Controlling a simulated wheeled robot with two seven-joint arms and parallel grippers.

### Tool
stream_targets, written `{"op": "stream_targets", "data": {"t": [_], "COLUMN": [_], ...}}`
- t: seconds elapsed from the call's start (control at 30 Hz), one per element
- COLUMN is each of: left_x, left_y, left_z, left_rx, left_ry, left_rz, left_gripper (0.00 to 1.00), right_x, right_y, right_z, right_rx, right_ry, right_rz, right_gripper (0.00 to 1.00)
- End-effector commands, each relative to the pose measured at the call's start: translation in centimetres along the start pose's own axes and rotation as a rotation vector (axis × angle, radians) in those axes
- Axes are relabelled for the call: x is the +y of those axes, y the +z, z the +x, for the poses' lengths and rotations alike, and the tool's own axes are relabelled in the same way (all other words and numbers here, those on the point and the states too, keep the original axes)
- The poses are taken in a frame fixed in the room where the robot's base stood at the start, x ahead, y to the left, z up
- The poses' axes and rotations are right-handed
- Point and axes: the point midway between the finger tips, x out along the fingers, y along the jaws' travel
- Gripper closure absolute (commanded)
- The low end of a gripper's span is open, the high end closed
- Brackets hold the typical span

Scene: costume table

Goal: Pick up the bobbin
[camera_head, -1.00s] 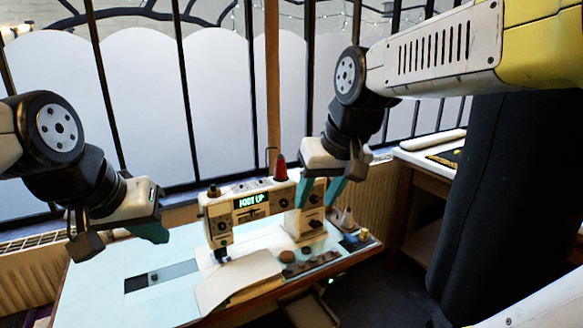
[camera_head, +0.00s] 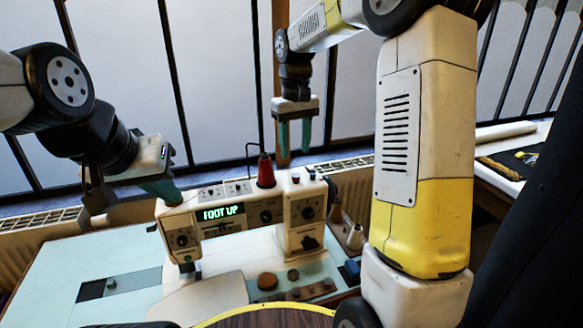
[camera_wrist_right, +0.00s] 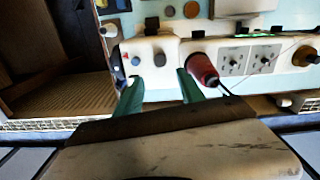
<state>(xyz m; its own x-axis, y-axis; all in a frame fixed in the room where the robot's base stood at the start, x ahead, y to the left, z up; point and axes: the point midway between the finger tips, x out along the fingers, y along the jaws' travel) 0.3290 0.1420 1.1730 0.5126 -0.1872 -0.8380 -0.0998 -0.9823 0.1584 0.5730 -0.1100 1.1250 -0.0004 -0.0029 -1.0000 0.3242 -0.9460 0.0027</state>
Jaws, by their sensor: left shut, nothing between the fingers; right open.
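The sewing machine (camera_head: 280,207) stands on the pale blue table, its display reading "FOOT UP". A red thread cone (camera_head: 265,172) stands on its top; it also shows in the right wrist view (camera_wrist_right: 203,68). A small knob or bobbin (camera_wrist_right: 159,60) sits on the machine's top between my right fingers in that view; I cannot tell which. Several small round pieces (camera_head: 267,281) lie on the table before the machine. My right gripper (camera_head: 295,148) is open and empty, pointing down above the machine's top right end. My left gripper (camera_head: 160,190) is shut and empty beside the machine's left end.
A radiator (camera_head: 345,166) and frosted window panels stand behind the table. A small cone (camera_head: 355,237) stands at the table's right side. Another table (camera_head: 510,165) stands at the far right. The blue tabletop (camera_head: 45,270) left of the machine is mostly clear.

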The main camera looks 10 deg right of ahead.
Motion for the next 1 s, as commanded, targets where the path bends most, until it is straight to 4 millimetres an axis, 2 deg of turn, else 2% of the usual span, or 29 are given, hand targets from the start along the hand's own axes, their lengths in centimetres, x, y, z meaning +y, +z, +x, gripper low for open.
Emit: {"op": "stream_targets", "data": {"t": [0.43,0.57,0.77,1.0], "left_x": [0.0,0.0,0.0,0.0], "left_y": [0.0,0.0,0.0,0.0], "left_z": [0.0,0.0,0.0,0.0], "left_rx": [0.000,0.000,0.000,0.000], "left_ry": [0.000,0.000,0.000,0.000], "left_rz": [0.000,0.000,0.000,0.000], "left_gripper": [1.00,1.00,1.00,1.00], "right_x": [-0.2,-0.2,-0.2,-0.2], "right_y": [0.6,0.6,0.6,0.6], "right_z": [6.0,6.7,6.8,6.7], "right_rx": [-0.002,0.000,0.001,0.001], "right_ry": [-0.001,0.000,0.000,0.000], "right_rz": [0.001,0.001,0.001,0.001], "right_gripper": [0.54,0.54,0.54,0.99]}}
